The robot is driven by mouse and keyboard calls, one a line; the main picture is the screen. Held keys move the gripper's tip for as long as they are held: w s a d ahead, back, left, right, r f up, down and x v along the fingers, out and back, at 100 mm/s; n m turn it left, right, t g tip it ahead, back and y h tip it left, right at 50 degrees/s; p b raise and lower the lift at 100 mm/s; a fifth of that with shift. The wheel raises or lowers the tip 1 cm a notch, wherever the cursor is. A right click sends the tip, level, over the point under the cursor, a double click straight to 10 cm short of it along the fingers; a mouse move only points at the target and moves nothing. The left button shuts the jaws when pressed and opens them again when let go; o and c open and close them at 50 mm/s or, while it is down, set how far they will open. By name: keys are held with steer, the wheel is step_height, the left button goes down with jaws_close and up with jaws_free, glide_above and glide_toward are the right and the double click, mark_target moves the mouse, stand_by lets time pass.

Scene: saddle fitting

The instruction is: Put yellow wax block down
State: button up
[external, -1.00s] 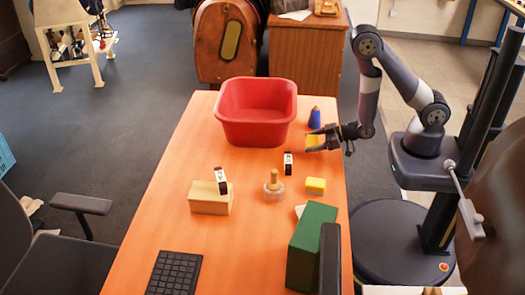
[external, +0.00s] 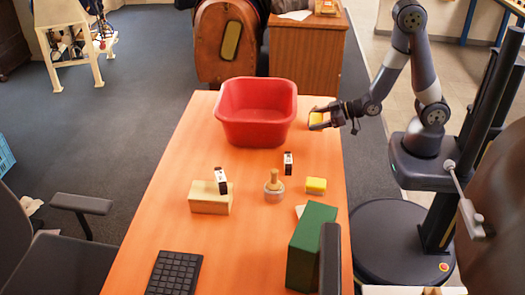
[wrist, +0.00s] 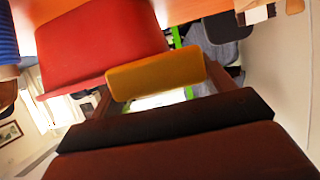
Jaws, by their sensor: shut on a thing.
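The yellow wax block (external: 316,118) is held between the fingers of my gripper (external: 322,118), near the table's far right edge and right of the red tub. My gripper is shut on it. In the wrist view the yellow wax block (wrist: 155,75) spans the gap between the fingers, seemingly clear of the tabletop. The orange table (external: 250,165) lies below. A second, similar yellow block (external: 316,185) rests on the table nearer the camera.
The red tub (external: 255,112) stands just left of my gripper; it also shows in the wrist view (wrist: 95,45). A glass jar (external: 274,190), a small black-and-white item (external: 288,163), a wooden block (external: 210,198) and a green box (external: 311,245) stand nearer. The left table side is mostly clear.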

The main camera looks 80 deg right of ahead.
mark_target(317, 118)
step_height(317, 118, up, 5)
steer(key=w, duration=0.3)
steer(key=w+r+m+h+b, duration=0.1)
steer(key=w, duration=0.3)
steer(key=w+r+m+h, duration=0.1)
steer(key=w, duration=0.3)
steer(key=shift+r+b, duration=0.1)
steer(key=shift+b, duration=0.25)
steer(key=w+a, duration=0.1)
steer(key=w, duration=0.1)
steer(key=w+a+m+h+b, duration=0.1)
steer(key=w, duration=0.1)
steer(key=w+h, duration=0.1)
steer(key=w, duration=0.1)
steer(key=shift+w+a+m+g, duration=0.25)
steer(key=shift+a+m+g, duration=0.05)
steer(key=shift+a, duration=0.1)
steer(key=w+a+f+h+b, duration=0.1)
steer(key=w+a+f+b, duration=0.15)
steer(key=w+a, duration=0.45)
steer(key=shift+m+g, duration=0.3)
steer(key=shift+m, duration=0.1)
steer(key=f, duration=0.7)
steer(key=s+a+f, duration=0.1)
steer(key=f, duration=0.2)
steer(key=shift+a+f+b, duration=0.1)
steer(key=shift+f+b, duration=0.2)
steer(key=shift+b, duration=0.1)
steer(key=shift+f+b, duration=0.3)
steer(key=shift+f, duration=1.85)
